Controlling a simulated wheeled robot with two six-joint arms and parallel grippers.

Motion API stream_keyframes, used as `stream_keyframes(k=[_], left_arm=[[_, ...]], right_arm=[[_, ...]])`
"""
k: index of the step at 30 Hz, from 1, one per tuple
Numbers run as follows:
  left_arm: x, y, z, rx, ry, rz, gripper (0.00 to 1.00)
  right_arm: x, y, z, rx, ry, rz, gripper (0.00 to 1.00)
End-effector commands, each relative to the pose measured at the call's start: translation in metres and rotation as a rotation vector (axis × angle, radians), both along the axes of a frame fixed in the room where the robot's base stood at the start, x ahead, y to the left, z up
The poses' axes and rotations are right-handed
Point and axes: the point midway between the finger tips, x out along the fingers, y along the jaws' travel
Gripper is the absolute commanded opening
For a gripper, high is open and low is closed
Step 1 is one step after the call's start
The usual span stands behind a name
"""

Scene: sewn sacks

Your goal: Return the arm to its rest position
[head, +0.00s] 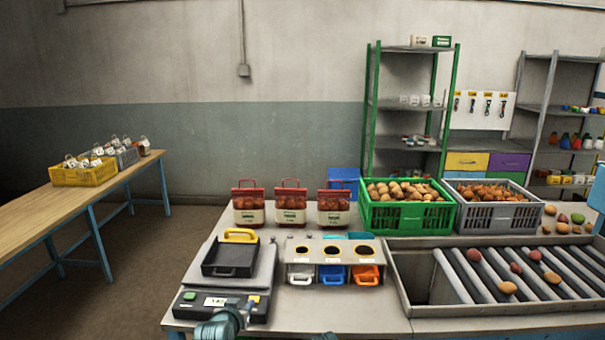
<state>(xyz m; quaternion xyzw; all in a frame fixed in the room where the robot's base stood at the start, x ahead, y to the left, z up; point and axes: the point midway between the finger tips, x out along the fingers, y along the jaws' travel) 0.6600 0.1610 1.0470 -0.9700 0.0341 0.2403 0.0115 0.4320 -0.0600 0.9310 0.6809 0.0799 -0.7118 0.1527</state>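My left gripper (240,314) shows at the bottom edge, in front of the scale (222,304) and overlapping its front. Only its upper part is in frame, and I cannot tell whether its fingers are open or shut. A small dark piece at the bottom edge, right of it, may be part of my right gripper (325,336); too little shows to tell its state. Three red-topped sacks (249,206), (291,206), (334,207) stand upright in a row at the back of the table, apart from my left gripper.
A black tray (230,260) with a yellow handle sits on the scale. Green (408,216) and grey (498,219) crates hold produce at the back. A roller conveyor (520,272) fills the right side. The table's front middle is bare.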

Motion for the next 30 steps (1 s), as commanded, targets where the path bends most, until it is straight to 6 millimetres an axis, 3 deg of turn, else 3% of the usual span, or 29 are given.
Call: stream_keyframes(k=[8, 14, 17, 24, 30], left_arm=[[-0.023, -0.032, -0.032, 0.017, 0.171, -0.063, 0.36], [-0.06, -0.063, -0.066, 0.054, 0.384, -0.123, 0.36], [-0.089, -0.079, -0.085, 0.089, 0.526, -0.154, 0.36], [-0.183, -0.101, -0.115, 0.226, 0.921, -0.191, 0.36], [-0.223, -0.101, -0.116, 0.299, 1.082, -0.179, 0.36]], right_arm=[[0.0, 0.0, 0.0, 0.0, 0.0, 0.0, 1.0], [0.0, 0.0, 0.0, 0.0, 0.0, 0.0, 1.0], [0.0, 0.0, 0.0, 0.0, 0.0, 0.0, 1.0], [0.0, 0.0, 0.0, 0.0, 0.0, 0.0, 1.0], [0.0, 0.0, 0.0, 0.0, 0.0, 0.0, 1.0]])
